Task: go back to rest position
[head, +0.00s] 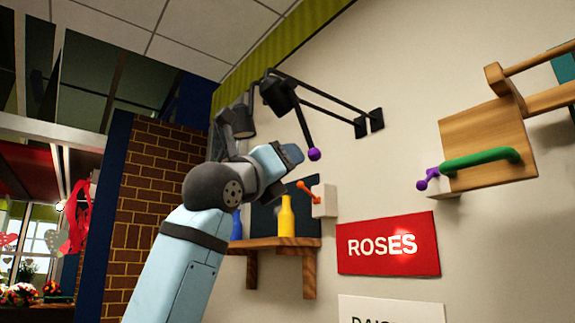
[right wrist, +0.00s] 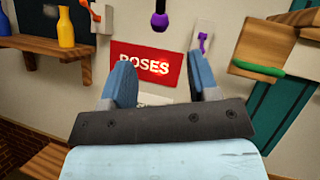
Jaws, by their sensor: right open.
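My right gripper (head: 294,156) is raised in the middle of the head view, its blue fingers pointing right toward the wall. In the right wrist view the same gripper (right wrist: 161,68) shows two blue fingers spread apart. The gap between them is empty. Through it shows the red ROSES sign (head: 390,245) on the wall, also in the right wrist view (right wrist: 146,68). My left gripper is in neither view.
A lamp arm with a purple ball (head: 314,154) hangs near my right gripper. A wooden shelf (head: 262,243) holds a yellow vase (head: 287,222). A wooden panel (head: 490,140) with a green handle (head: 482,158) is at right. A brick wall (head: 150,180) stands left.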

